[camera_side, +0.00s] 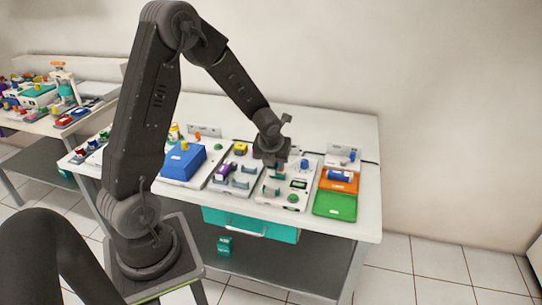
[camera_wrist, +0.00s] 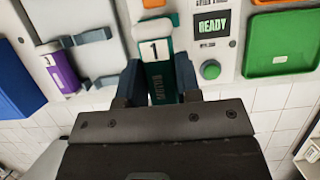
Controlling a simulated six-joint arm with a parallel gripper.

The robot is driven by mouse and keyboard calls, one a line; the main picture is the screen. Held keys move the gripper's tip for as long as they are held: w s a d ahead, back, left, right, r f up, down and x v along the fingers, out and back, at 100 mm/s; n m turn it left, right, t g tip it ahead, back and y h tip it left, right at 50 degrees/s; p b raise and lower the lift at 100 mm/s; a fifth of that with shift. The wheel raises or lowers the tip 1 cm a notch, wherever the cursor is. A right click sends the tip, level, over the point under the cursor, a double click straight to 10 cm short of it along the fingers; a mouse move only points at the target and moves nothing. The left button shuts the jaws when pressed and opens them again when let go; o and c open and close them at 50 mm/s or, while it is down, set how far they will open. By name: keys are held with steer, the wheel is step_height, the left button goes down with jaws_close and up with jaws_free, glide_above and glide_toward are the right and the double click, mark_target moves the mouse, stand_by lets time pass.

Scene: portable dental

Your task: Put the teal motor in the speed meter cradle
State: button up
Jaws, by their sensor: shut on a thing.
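The teal motor (camera_wrist: 156,82), with a white label reading 1 and a pale end, is between the two fingers of my gripper (camera_wrist: 159,84) in the wrist view. My gripper is shut on it. In the side view my gripper (camera_side: 270,158) is over the back of the speed meter, and the motor is mostly hidden there. The speed meter (camera_wrist: 226,50) has a screen reading READY and a green button.
A grey stand (camera_wrist: 92,68) holding a purple motor (camera_wrist: 62,70) is left of the speed meter. A green tray (camera_side: 335,205) and an orange tray (camera_side: 338,181) are to its right. Trays and fixtures crowd the bench (camera_side: 362,215).

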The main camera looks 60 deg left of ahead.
steer(key=shift+f, duration=2.8)
steer(key=shift+f, duration=0.1)
steer(key=o, duration=1)
steer(key=s+d+r+n, duration=0.3)
steer(key=d+r+n, duration=0.1)
steer(key=r, duration=0.3)
steer(key=s+d+r+n+t+h, duration=0.1)
steer(key=s+d+r+n, duration=0.25)
steer(key=r, duration=0.35)
steer(key=s+d+r+n, duration=0.2)
steer(key=d+r+n, duration=0.3)
steer(key=r, duration=0.2)
steer(key=s+d+r+n, duration=0.1)
steer(key=s+d+n, duration=0.1)
steer(key=s+n, duration=0.1)
steer(key=s+d+r+n+t+h, duration=0.1)
steer(key=s+d+r+n, duration=0.1)
steer(key=n, duration=0.4)
steer(key=s+d+r+n+h, duration=0.1)
steer(key=s+d+r+n, duration=0.1)
steer(key=s+d+n, duration=0.1)
steer(key=shift+s+d+n, duration=0.2)
steer(key=shift+s+n, duration=0.25)
steer(key=shift+n, duration=0.2)
steer(key=shift+s+d+n, duration=0.15)
steer(key=shift+s+n, duration=0.3)
steer(key=shift+n, duration=0.15)
